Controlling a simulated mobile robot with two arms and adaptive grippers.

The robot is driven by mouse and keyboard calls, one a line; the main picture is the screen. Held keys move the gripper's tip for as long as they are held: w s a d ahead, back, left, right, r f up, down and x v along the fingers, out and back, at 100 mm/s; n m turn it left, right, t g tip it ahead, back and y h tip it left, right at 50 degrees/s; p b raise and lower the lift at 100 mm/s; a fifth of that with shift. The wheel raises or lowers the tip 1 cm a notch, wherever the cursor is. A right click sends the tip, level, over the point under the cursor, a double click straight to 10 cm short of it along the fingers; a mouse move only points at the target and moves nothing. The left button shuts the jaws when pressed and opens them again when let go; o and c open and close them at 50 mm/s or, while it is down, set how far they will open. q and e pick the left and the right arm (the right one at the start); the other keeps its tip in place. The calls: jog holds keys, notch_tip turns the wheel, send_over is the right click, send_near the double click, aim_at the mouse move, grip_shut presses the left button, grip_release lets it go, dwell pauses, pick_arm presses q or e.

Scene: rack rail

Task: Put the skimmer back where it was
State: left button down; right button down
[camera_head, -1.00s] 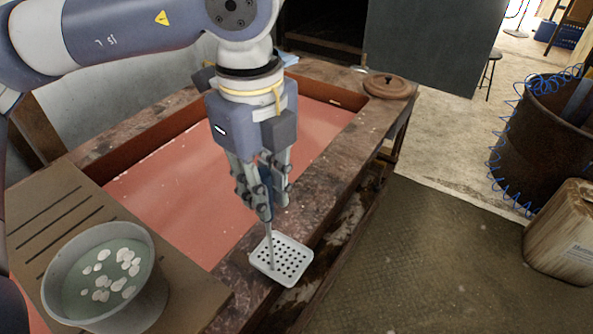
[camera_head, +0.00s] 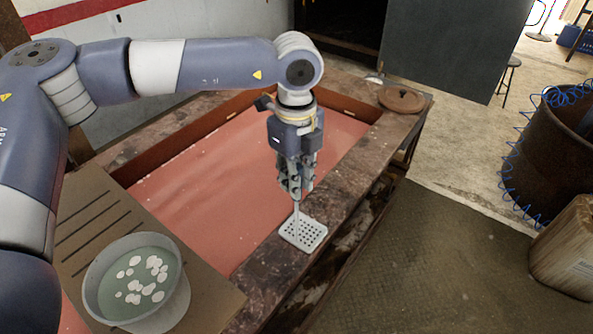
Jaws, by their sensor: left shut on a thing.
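The skimmer (camera_head: 303,233) is a pale square perforated plate with a thin upright handle. My left gripper (camera_head: 297,197) is shut on the upper part of its handle and points straight down. The plate hangs level over, or rests on, the front wooden rim of the table; I cannot tell whether it touches. The gripper fingers hide the top of the handle. My right gripper is not in view.
A grey bucket (camera_head: 184,298) of greenish liquid with several white pieces stands on a slotted brown board (camera_head: 84,215) at the left. A red recessed surface (camera_head: 210,205) fills the table (camera_head: 262,290). A round brown lid (camera_head: 401,98) lies at the far right corner.

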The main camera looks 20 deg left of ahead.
pick_arm(q)
jog(key=shift+f+b, duration=0.2)
jog(key=shift+b, duration=0.15)
jog(key=c, duration=1.5)
grip_release()
jog(key=shift+r, duration=0.1)
jog(key=shift+r+p, duration=0.3)
jog(key=shift+p, duration=0.2)
notch_tip(320, 180, up, 11)
jog(key=b, duration=0.3)
jog(key=shift+f, duration=0.15)
jog(key=shift+s+r, duration=0.1)
jog(key=shift+r, duration=0.4)
